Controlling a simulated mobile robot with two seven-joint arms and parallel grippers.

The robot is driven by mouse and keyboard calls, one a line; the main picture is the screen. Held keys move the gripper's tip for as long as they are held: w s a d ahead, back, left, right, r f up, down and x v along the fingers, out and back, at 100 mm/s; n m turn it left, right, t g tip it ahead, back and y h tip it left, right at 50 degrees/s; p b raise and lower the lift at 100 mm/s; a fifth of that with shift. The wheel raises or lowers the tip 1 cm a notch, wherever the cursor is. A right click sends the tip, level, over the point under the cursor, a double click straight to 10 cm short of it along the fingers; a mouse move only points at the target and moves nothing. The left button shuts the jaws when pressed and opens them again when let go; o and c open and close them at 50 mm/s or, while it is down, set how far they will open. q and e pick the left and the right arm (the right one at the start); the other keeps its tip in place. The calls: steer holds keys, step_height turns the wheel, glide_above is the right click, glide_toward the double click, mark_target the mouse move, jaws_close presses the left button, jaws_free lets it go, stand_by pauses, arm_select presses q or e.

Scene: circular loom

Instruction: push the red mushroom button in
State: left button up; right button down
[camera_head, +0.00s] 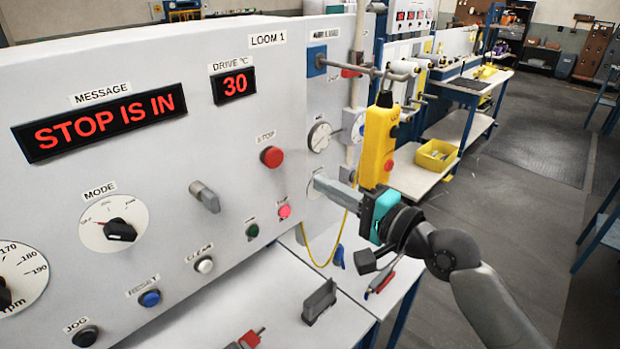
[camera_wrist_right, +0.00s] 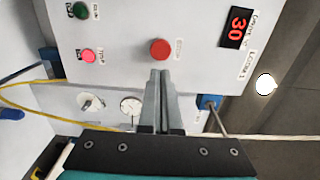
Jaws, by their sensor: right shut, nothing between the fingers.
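The red mushroom button (camera_head: 271,157) sits on the white panel under a label reading STOP. It also shows in the right wrist view (camera_wrist_right: 160,49), just beyond my fingertips. My right gripper (camera_head: 318,184) is shut and empty, its fingers pointing at the panel. In the head view its tips are to the right of the button and a little lower. In the right wrist view the gripper (camera_wrist_right: 160,76) lines up with the button, with a small gap in the picture. The message display (camera_head: 100,122) reads STOP IS IN. My left gripper is not in view.
A yellow pendant (camera_head: 377,145) hangs beside my right gripper. A grey lever knob (camera_head: 205,196), a lit red button (camera_head: 284,211) and a green button (camera_head: 252,231) are near the stop button. A white table (camera_head: 285,315) with tools lies below.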

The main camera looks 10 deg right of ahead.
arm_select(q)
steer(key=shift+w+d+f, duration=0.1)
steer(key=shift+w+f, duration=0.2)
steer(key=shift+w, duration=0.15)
arm_select(e)
steer(key=v, duration=0.3)
steer(key=shift+s+d, duration=0.15)
steer(key=shift+s, duration=0.05)
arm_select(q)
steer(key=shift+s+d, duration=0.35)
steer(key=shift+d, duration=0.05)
